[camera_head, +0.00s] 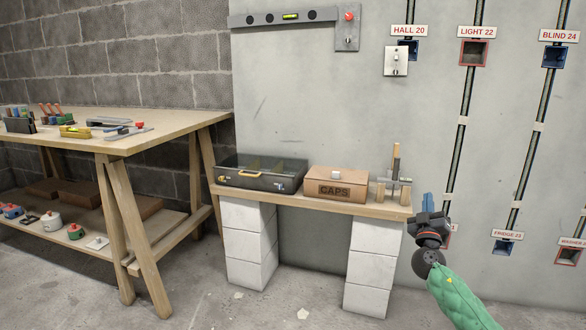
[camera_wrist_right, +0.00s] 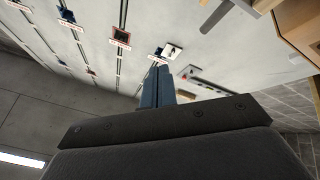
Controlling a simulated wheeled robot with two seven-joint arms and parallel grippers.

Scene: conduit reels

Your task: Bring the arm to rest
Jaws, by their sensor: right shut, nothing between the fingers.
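My right gripper (camera_head: 428,203) is at the lower right of the head view, on my arm with the green sleeve. It is shut and empty, its blue fingers pointing up in front of the grey wall panel. It is just right of the low shelf's right end. In the right wrist view the shut blue fingers (camera_wrist_right: 156,88) show at the middle, with the tilted wall behind them. My left gripper is in neither view.
The shelf (camera_head: 372,209) on white blocks bears a dark case (camera_head: 262,184), a CAPS box (camera_head: 336,190) and a wooden stand (camera_head: 396,175). A wooden workbench (camera_head: 165,127) stands left. Wall boxes such as HALL 20 (camera_head: 408,43) and FRIDGE 23 (camera_head: 503,247) are right. Open floor lies in front.

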